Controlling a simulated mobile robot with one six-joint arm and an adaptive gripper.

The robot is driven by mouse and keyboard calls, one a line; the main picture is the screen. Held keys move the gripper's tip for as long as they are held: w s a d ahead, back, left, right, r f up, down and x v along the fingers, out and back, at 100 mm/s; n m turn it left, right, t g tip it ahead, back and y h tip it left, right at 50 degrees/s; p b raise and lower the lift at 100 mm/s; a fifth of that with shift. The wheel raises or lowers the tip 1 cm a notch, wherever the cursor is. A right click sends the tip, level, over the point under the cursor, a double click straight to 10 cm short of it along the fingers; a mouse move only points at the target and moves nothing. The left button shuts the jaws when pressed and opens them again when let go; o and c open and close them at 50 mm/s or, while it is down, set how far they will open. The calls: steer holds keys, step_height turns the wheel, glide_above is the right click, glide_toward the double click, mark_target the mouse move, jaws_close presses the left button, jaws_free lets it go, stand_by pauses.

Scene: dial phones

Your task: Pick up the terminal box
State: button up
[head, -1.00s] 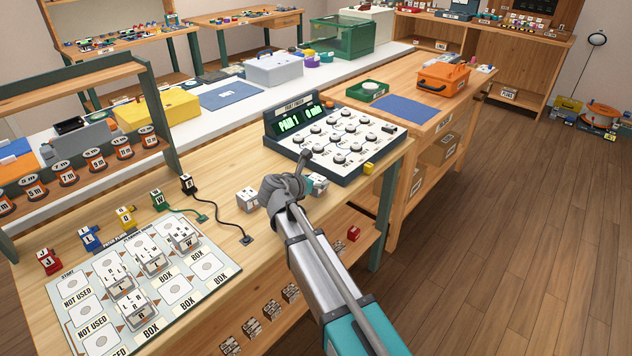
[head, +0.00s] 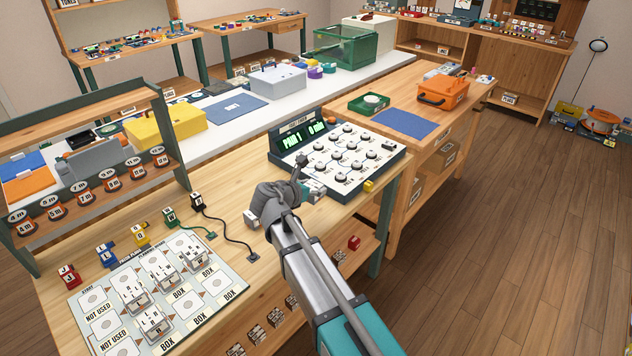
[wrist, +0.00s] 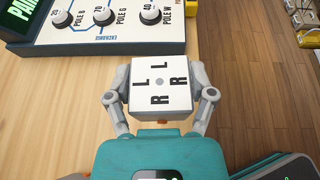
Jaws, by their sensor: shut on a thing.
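A white terminal box (wrist: 146,83) with black L and R letters on top sits between the two grey fingers of my gripper (wrist: 162,84) in the wrist view. The fingers touch its two sides, and its top faces the camera. In the head view my gripper (head: 310,188) is largely hidden behind my own arm, beside the front edge of the fault finder console (head: 338,158). I cannot tell from these views how far the box is from the bench top.
Another pale box (head: 250,218) stands on the bench left of my arm. A board (head: 226,268) with several lettered boxes lies at the front left. A yellow block (head: 369,186) is at the console's right corner.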

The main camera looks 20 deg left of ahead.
steer(key=s+r+p, duration=0.3)
steer(key=s+r, duration=0.1)
steer(key=s, duration=0.5)
steer(key=shift+s+r, duration=0.15)
stand_by(0.4)
